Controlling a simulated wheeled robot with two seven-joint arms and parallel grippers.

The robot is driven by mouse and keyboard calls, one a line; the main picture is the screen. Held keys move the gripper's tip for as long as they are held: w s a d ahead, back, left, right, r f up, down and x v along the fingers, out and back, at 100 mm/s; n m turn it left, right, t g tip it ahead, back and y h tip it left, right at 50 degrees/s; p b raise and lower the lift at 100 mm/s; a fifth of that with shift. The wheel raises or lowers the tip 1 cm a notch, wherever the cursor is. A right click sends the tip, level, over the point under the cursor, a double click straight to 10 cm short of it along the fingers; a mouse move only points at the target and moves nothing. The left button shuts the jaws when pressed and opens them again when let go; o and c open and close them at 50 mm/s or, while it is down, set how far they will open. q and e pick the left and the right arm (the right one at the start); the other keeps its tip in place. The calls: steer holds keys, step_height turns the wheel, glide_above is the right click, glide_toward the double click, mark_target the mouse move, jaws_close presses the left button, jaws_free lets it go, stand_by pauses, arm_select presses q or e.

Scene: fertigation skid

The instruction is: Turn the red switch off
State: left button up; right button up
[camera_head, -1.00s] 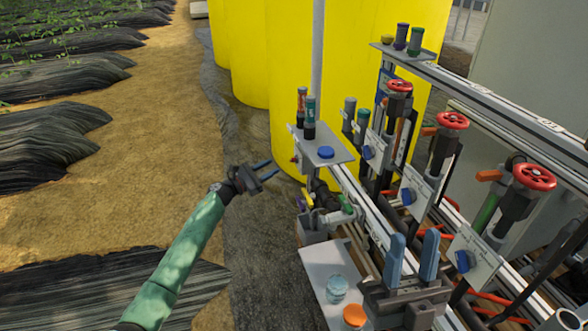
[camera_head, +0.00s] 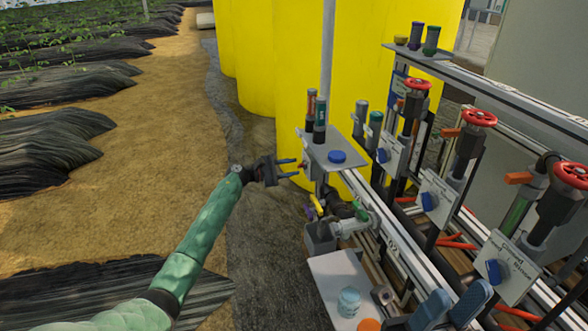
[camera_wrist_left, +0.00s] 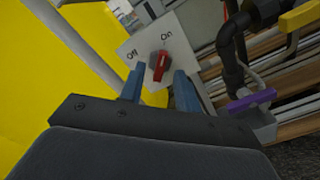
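The red switch (camera_wrist_left: 159,66) sits on a pale plate (camera_wrist_left: 180,50) marked "Off" and "On" in the left wrist view. In that view "Off" is at upper left and "On" at upper right; I cannot tell for certain which mark the knob points to. My left gripper (camera_wrist_left: 160,88) is open, its blue fingers on either side of the knob in the picture, with no clear contact. In the head view my left gripper (camera_head: 296,167) points right at the skid's near end. My right gripper (camera_head: 452,306) is open and empty at the bottom, partly cut off.
A shelf (camera_head: 350,149) holding a blue cap (camera_head: 337,156) and bottles is just right of my left gripper. A lower tray (camera_head: 330,275) holds a light-blue jar (camera_head: 349,302). Red-wheeled valves (camera_head: 480,118) line the right.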

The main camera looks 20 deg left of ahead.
arm_select(q)
steer(key=shift+w+d, duration=0.4)
steer(key=shift+d, duration=0.2)
steer(key=shift+c, duration=0.2)
jaws_close()
